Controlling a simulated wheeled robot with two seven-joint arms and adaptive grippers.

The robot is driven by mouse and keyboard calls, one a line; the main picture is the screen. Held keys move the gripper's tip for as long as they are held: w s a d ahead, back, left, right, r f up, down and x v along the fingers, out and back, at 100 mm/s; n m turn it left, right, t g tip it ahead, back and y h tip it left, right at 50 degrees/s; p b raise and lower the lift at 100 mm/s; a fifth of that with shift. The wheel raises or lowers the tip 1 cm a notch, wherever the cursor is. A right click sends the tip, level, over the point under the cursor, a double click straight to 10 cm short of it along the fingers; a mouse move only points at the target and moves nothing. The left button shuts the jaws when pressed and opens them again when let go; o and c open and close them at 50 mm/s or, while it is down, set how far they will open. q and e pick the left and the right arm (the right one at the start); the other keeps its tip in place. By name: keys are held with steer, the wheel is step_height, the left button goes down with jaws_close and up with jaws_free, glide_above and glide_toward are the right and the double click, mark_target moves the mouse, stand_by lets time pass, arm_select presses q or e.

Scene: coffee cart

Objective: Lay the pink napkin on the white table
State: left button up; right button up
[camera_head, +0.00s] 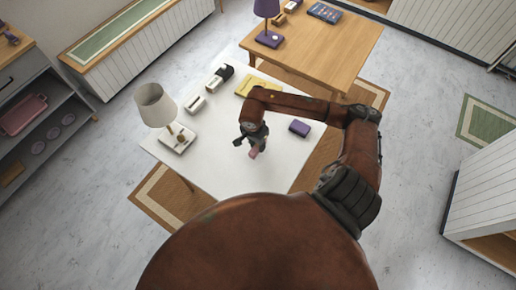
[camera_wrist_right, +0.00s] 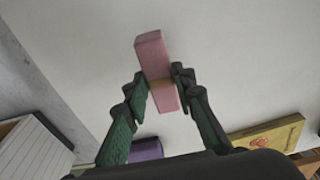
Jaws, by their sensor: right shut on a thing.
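In the head view the right gripper (camera_head: 252,142) is over the white table (camera_head: 215,170), and the napkin (camera_head: 254,153) shows just below the fingers. I cannot tell whether the napkin touches the tabletop. My left gripper is not in view.
A white lamp (camera_head: 154,104) stands at the table's left edge. A dark and white dispenser (camera_head: 223,74), a yellow box (camera_head: 258,84) and a purple box (camera_head: 299,127) are also on the table. The wooden table (camera_head: 325,45) adjoins behind. The white table's front middle is clear.

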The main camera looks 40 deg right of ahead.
mark_target(258, 149)
steer(key=shift+s+d+f, duration=0.15)
steer(key=shift+f, duration=1.55)
steer(key=shift+f, duration=0.15)
steer(key=o, duration=0.9)
steer(key=shift+o, duration=0.2)
steer(key=r, duration=0.4)
steer(key=a+r, duration=0.1)
steer(key=r, duration=0.7)
steer(key=shift+s+a+r, duration=0.15)
steer(key=shift+s+a, duration=0.05)
steer(key=shift+a, duration=0.05)
